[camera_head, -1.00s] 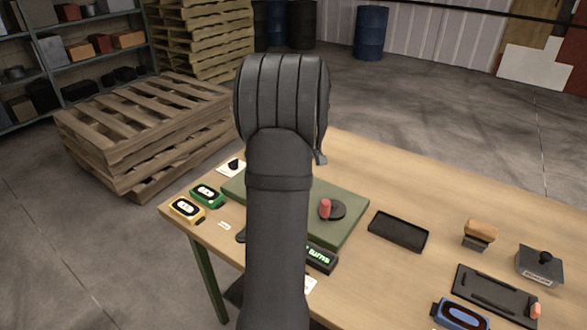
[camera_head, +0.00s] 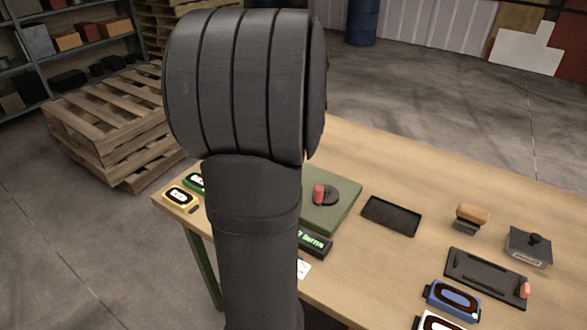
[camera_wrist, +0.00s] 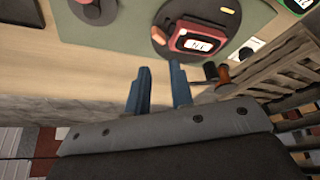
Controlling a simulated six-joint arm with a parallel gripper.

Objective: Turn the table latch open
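My gripper (camera_wrist: 161,75) shows in the wrist view as two blue fingers with a clear gap between them, open and empty. They point over the table's edge. A small fitting with a brown and black handle (camera_wrist: 222,73) sits by that edge, right of the fingers and apart from them. It may be the table latch; I cannot tell for sure. A black knob on a white card (camera_wrist: 246,52) lies just beyond it. In the head view my arm hides the gripper and this corner of the table.
A red device (camera_wrist: 198,35) rests on a dark disc on the green mat (camera_head: 335,208). A pink-knobbed crank (camera_head: 319,194) is on the mat. A black tray (camera_head: 391,215) and a blue device (camera_head: 453,298) lie to the right. Pallets (camera_head: 110,135) stand beyond the table's left end.

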